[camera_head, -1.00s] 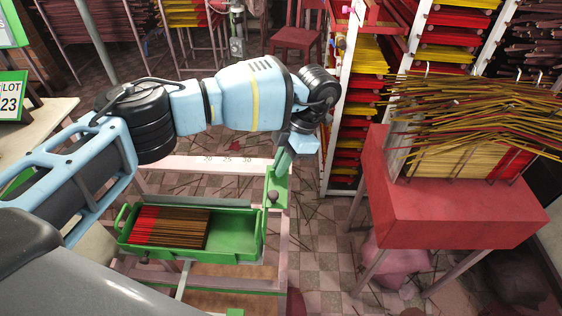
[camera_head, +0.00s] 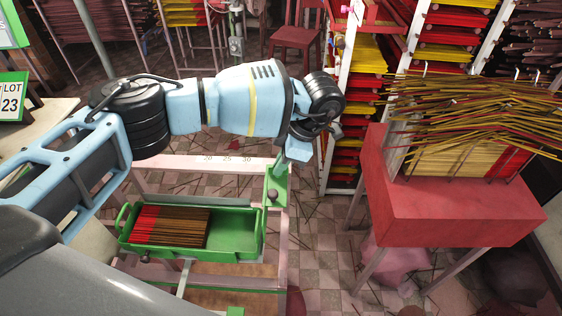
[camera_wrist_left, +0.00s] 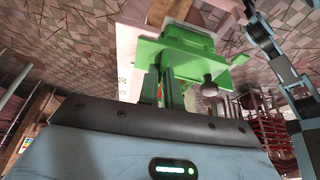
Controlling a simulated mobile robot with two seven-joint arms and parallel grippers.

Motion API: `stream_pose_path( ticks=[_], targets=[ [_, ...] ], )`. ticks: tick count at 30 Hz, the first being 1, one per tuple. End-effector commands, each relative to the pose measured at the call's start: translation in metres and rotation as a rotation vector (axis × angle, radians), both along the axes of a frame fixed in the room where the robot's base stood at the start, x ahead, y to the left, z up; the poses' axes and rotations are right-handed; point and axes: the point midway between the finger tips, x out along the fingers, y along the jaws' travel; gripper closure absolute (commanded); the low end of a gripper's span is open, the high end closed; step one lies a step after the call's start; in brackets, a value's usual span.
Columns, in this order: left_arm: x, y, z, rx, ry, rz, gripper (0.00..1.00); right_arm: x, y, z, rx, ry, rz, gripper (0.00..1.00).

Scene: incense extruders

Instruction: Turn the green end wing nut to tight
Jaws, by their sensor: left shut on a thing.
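The green end plate (camera_head: 277,185) stands at the right end of the pale rail, with a dark round knob (camera_head: 272,196) on it. In the left wrist view the green end (camera_wrist_left: 178,52) is just beyond my gripper, and the knob (camera_wrist_left: 209,88) sticks out to the right of the fingers. My left gripper (camera_head: 279,172) points down at the top of the green end and is shut on its wing nut. The nut is hidden between the fingers, so its angle cannot be seen. My right gripper is not in view.
A green tray (camera_head: 235,252) holding red and brown sticks is just left of the green end. A red table (camera_head: 440,220) with incense bundles stands at the right. A white rack (camera_head: 343,100) is close behind my left wrist. Tiled floor shows between them.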

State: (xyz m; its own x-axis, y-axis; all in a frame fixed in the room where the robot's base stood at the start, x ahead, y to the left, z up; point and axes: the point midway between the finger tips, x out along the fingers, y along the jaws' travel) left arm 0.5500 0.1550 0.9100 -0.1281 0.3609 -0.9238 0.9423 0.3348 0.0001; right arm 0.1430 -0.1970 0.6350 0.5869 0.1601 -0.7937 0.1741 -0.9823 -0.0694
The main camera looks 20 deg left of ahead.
Motion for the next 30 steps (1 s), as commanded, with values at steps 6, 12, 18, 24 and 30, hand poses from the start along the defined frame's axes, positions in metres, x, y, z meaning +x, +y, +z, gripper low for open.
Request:
stream_pose_path(
  ticks=[6, 12, 18, 24, 30],
  targets=[
    [0.0, -0.001, 0.0, -0.002, -0.001, 0.001, 1.0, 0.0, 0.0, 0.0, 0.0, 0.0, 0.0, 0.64],
    [0.0, 0.0, 0.0, -0.002, -0.001, 0.001, 0.72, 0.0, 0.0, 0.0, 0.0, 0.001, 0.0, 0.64],
    [0.0, 0.0, 0.0, -0.001, -0.001, 0.001, 0.72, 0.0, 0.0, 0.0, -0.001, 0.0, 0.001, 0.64],
    [0.002, -0.005, 0.011, -0.002, -0.003, 0.0, 0.72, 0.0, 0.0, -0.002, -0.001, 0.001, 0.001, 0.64],
    [0.006, -0.017, 0.04, -0.002, -0.002, 0.001, 0.72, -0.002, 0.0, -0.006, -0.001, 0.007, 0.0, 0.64]
  ],
)
